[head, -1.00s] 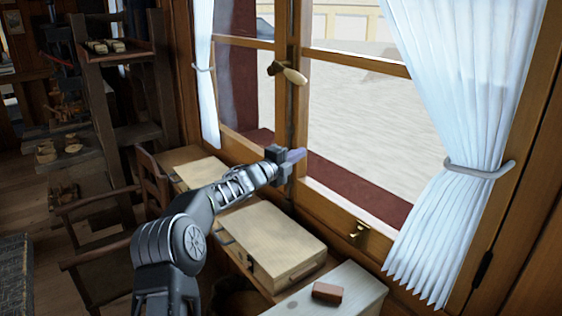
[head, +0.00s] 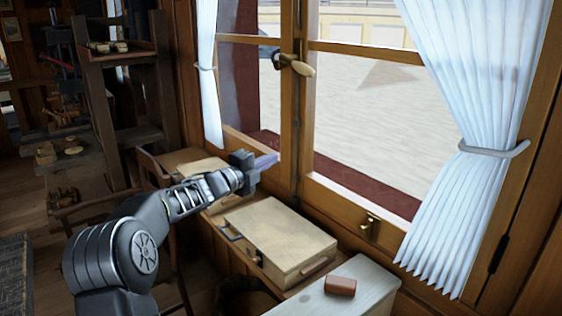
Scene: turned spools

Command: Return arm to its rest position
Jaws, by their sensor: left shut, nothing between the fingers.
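My left arm comes in from the lower left of the head view. Its gripper (head: 264,161) is shut and empty, in the air in front of the window's lower frame and above the far end of the wooden case. The right gripper does not show.
A pale wooden case (head: 282,243) with handles lies on the bench below the window. A reddish block (head: 340,286) sits on a pale box (head: 367,294) at the front. Shelves (head: 118,100) stand at the left.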

